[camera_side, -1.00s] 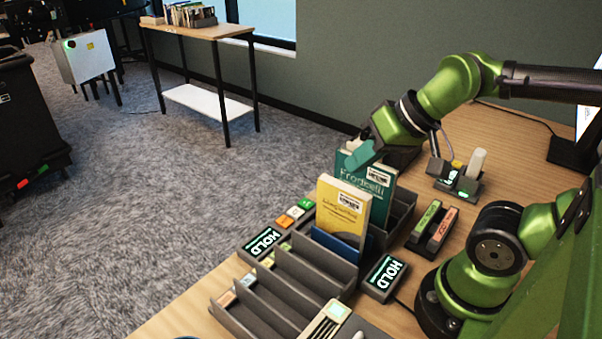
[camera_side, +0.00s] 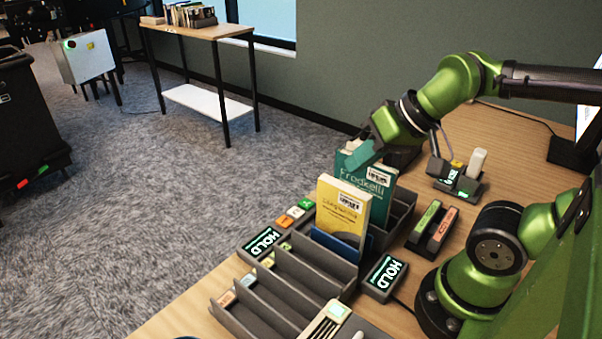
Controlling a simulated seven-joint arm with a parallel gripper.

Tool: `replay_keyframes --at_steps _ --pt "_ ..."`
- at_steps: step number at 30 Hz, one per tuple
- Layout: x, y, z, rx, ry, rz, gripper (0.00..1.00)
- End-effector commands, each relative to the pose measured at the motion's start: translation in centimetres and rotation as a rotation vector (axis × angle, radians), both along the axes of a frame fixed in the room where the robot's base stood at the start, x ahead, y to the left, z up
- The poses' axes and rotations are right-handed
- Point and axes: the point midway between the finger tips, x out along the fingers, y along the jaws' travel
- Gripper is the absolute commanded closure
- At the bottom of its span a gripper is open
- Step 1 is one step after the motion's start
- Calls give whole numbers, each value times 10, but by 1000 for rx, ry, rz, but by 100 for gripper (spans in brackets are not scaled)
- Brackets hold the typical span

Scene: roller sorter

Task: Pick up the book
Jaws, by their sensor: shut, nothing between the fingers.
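A yellow book (camera_side: 342,210) stands upright, leaning slightly, in a slot of the dark sorter rack (camera_side: 290,282). A teal book (camera_side: 378,188) stands just behind it in the same rack, its upper left covered by my gripper. A blue book (camera_side: 326,241) sits low in the rack by the yellow book's base. My gripper (camera_side: 362,157) is at the top of the teal book, pointing down and left. It is shut, with nothing between its fingers; the fingertips are hard to make out against the teal cover.
Two HOLD displays (camera_side: 263,242) (camera_side: 384,274) flank the rack. Label holders (camera_side: 434,228) and a small device stand (camera_side: 457,181) are to the right. A monitor base (camera_side: 573,152) stands at the far right. The desk between the stand and monitor is clear.

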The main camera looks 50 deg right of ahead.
Motion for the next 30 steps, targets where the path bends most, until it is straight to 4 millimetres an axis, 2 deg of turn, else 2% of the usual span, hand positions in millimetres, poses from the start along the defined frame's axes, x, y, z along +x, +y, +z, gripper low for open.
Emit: replay_keyframes --at_steps 4,12,15,24,30 --pt "0 0 0 0 0 0 100" --pt "0 0 0 0 0 0 59" --pt "0 0 0 0 0 0 47" --pt "1 1 -4 -1 19 3 47" --pt "27 -1 -1 -86 181 82 47"
